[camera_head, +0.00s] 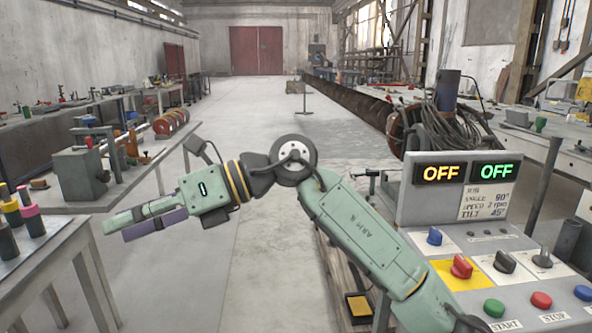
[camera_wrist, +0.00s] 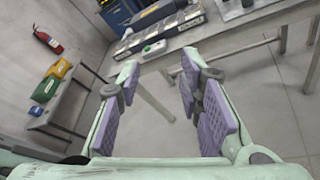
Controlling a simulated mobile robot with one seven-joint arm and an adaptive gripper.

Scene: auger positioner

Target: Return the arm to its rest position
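My arm, pale green, reaches from the lower right to the left across the middle of the head view. My gripper (camera_head: 125,226) points left there, over the open floor near the left-hand tables. In the wrist view my gripper (camera_wrist: 158,82) has its two purple-padded fingers spread apart with nothing between them. Only floor and a table leg show between the fingers.
At right stands a control panel (camera_head: 416,212) with two OFF displays, knobs and buttons; my arm passes close to its left side. A left table (camera_head: 38,272) holds several colour-topped posts. A workbench (camera_head: 95,200) stands behind it. The central floor (camera_head: 255,130) is clear.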

